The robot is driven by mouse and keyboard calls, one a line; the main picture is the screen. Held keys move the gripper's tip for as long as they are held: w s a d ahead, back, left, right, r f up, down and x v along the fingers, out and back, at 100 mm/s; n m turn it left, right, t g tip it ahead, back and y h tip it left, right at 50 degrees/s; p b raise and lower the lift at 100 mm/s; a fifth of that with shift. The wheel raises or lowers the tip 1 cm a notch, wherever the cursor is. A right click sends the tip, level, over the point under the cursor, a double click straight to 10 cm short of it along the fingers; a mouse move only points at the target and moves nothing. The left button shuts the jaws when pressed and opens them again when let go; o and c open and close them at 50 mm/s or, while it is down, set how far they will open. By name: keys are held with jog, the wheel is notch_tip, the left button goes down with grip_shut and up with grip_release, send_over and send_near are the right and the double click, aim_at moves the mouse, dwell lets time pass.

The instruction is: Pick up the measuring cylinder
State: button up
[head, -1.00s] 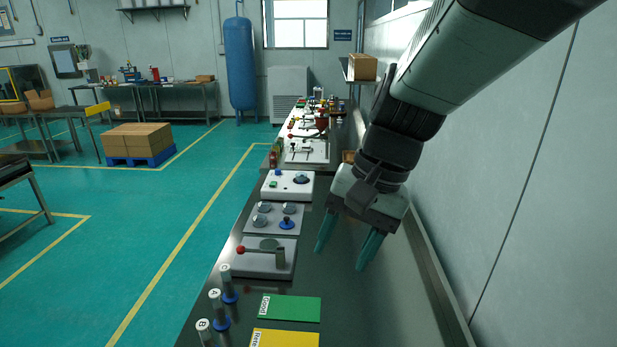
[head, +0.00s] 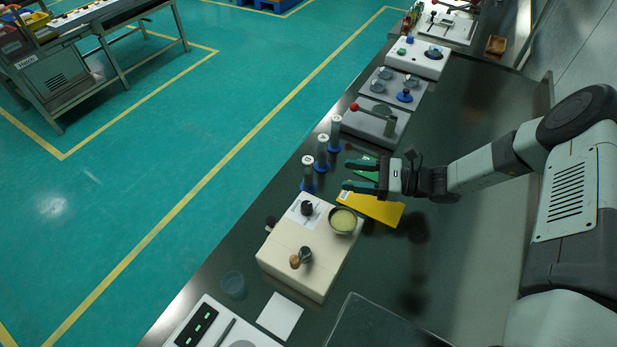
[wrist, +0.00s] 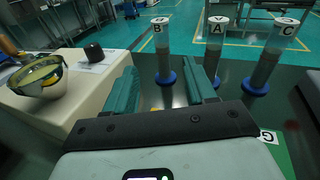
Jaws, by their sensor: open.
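Three measuring cylinders with white lettered tops and blue bases stand upright in a row: B (head: 308,172), A (head: 321,152) and C (head: 335,133). In the wrist view, cylinder B (wrist: 164,52) appears between the fingers and beyond their tips. Cylinder A (wrist: 214,48) is just right of the right finger, and cylinder C (wrist: 268,62) is farther right. My gripper (head: 346,175) is open and empty, its fingers pointing left toward the row, just short of it. It also shows in the wrist view (wrist: 160,66).
A cream machine (head: 310,255) with a round bowl (head: 343,221) stands close to the gripper. A yellow card (head: 370,209) and a green card (wrist: 277,150) lie under or beside it. A grey lever fixture (head: 375,125) is behind cylinder C. The bench edge runs left of the cylinders.

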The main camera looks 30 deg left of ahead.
aim_at(308, 173)
jog(key=shift+s+a+f+m+t+y, duration=0.1)
jog(key=shift+a+f+m+t+y, duration=0.2)
jog(key=shift+f, duration=0.25)
jog(key=shift+a+f+m+t+y, duration=0.1)
jog(key=shift+f+m+t+y, duration=0.1)
jog(key=shift+f+m+y, duration=0.25)
jog(key=shift+s+a+f, duration=0.1)
jog(key=shift+a+f, duration=0.15)
jog(key=x, duration=1)
jog(key=shift+s+a+f, duration=0.1)
jog(key=shift+s+f, duration=0.05)
jog(key=shift+s, duration=0.1)
jog(key=shift+c, duration=0.3)
grip_shut()
